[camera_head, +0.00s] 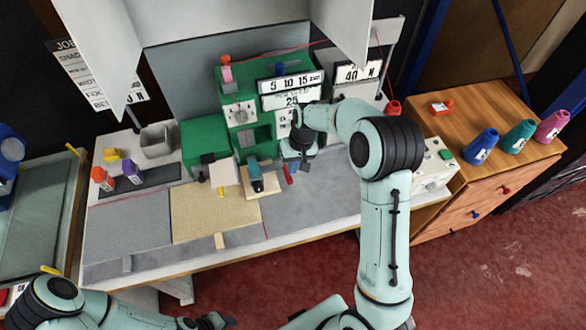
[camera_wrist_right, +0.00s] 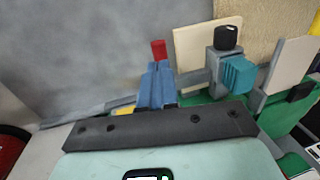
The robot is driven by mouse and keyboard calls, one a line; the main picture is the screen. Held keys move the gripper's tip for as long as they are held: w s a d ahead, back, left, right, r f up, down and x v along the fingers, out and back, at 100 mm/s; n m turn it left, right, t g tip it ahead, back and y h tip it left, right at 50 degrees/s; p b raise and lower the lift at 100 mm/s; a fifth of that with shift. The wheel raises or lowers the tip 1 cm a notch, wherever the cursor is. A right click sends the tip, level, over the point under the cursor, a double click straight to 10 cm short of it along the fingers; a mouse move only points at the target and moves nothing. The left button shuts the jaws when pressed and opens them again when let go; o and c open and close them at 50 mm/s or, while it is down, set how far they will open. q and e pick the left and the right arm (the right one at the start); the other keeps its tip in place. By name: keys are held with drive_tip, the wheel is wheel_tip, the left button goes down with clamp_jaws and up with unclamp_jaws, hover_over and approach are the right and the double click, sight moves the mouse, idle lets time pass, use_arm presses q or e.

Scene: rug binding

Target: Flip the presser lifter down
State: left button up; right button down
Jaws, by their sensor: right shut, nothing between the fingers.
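The green binding machine (camera_head: 238,112) stands at the back middle of the bench. A short red lever (camera_head: 288,174), which looks like the presser lifter, sticks out low at its right front. In the right wrist view the red lever's end (camera_wrist_right: 159,50) shows just beyond my fingertips; I cannot tell if they touch. My right gripper (camera_head: 303,166) is shut and empty beside the lever, with its blue fingers (camera_wrist_right: 157,84) together. The teal presser block (camera_head: 256,183) is left of the lever; it also shows in the wrist view (camera_wrist_right: 238,73). My left gripper (camera_head: 213,321) is low at the front, its fingers unclear.
A tan rug piece (camera_head: 215,210) and a grey mat (camera_head: 125,228) lie on the bench left of the lever. Spools (camera_head: 102,178) and a grey bin (camera_head: 156,140) stand at the left. Grey bench right of the lever is clear.

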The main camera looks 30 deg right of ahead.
use_arm(q)
drive_tip(key=shift+w+r, duration=0.6)
drive_tip(key=shift+r, duration=0.05)
use_arm(e)
wheel_tip(320, 180, up, 11)
drive_tip(key=d, duration=0.2)
drive_tip(key=shift+s, duration=0.1)
